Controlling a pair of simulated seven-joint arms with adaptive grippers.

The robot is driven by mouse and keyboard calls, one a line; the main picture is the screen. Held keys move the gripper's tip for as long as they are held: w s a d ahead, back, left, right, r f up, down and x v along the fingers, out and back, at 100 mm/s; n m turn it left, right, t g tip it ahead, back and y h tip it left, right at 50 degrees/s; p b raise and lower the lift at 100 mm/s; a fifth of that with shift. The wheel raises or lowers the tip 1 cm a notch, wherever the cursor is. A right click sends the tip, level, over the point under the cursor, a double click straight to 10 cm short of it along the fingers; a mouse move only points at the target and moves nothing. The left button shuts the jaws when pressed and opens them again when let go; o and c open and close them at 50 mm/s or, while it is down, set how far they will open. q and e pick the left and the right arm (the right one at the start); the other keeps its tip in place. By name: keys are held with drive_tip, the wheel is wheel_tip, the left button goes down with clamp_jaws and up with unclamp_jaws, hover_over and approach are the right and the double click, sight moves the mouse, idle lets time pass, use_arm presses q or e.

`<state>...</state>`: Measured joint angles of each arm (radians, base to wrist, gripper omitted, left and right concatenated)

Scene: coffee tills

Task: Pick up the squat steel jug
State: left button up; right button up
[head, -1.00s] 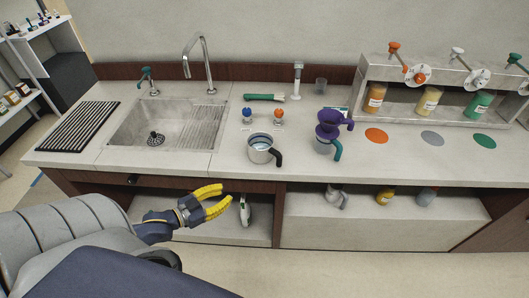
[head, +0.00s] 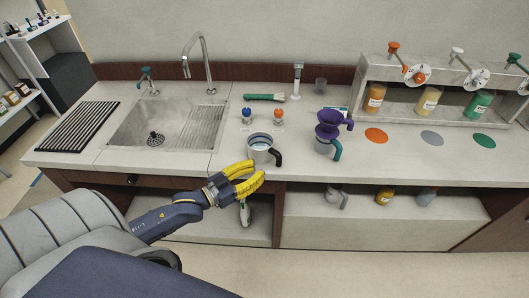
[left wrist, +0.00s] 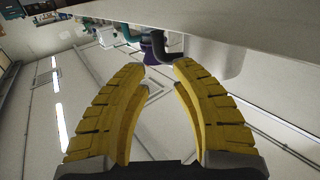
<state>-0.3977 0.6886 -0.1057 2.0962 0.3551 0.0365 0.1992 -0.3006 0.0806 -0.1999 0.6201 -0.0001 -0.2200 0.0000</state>
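The squat steel jug (head: 259,155) stands upright on the counter, in front of two small knobbed items, with its black handle to the right. In the left wrist view the steel jug (left wrist: 215,58) shows at the upper right, its dark handle beyond the fingertips. My left gripper (head: 258,171) has yellow fingers, is open and empty, and is at the counter's front edge just below the jug in the picture. It also shows open in the left wrist view (left wrist: 160,75). I cannot tell whether the fingers touch the jug. My right gripper is not in view.
A teal-handled jug (head: 322,147) with a purple dripper (head: 330,124) stands right of the steel jug. Blue (head: 247,114) and orange (head: 278,115) knobbed items stand behind it. A sink (head: 165,128) lies to the left. The front right counter is clear.

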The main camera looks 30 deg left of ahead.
sight(277, 160)
use_arm(q)
drive_tip(key=shift+x, duration=4.7)
drive_tip(key=shift+d+f, duration=0.1)
drive_tip(key=shift+f, duration=0.05)
drive_tip(key=shift+c, duration=0.3)
clamp_jaws()
